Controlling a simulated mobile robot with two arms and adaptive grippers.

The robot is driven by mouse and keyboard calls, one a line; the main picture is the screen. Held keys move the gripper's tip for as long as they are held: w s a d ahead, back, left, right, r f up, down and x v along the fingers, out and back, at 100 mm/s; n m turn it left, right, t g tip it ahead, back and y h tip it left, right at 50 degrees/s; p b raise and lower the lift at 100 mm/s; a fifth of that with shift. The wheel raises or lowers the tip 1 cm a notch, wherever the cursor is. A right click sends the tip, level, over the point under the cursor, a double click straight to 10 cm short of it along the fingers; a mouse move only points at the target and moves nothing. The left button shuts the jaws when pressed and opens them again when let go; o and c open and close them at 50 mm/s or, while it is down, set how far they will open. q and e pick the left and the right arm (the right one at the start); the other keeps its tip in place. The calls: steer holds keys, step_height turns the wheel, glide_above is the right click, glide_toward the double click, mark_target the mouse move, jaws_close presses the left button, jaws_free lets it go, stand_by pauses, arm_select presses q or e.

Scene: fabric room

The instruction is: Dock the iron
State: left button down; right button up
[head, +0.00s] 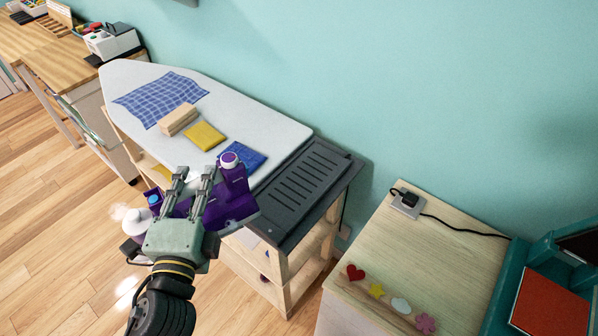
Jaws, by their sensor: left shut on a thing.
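My left gripper (195,178) is shut on the purple iron (233,204) and holds it at the near side of the ironing board. The iron has a round white-topped knob, and my gripper hides its middle part. The iron's right end is close to the left edge of the dark grey slotted rest (308,180) at the board's right end. I cannot tell whether they touch. The slotted rest is empty. My right gripper is not in view.
The white ironing board (265,125) carries a blue checked cloth (155,92), a wooden block (178,119), a yellow cloth (204,136) and a blue cloth (245,157). A wooden cabinet (440,255) with a power socket (407,203) and several small shapes stands at right.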

arm_select(q)
steer(key=shift+r, duration=0.25)
steer(key=shift+s+a+f, duration=0.1)
steer(key=shift+s+f, duration=0.2)
steer(key=s, duration=0.2)
steer(key=s+f, duration=0.1)
steer(key=s, duration=0.1)
steer(key=s+f, duration=0.1)
steer(key=shift+s+a+f, duration=0.1)
steer(key=shift+s, duration=0.3)
steer(key=shift+s+d+f, duration=0.1)
steer(key=shift+s+d, duration=0.1)
steer(key=shift+s, duration=0.6)
steer(key=shift+a, duration=0.1)
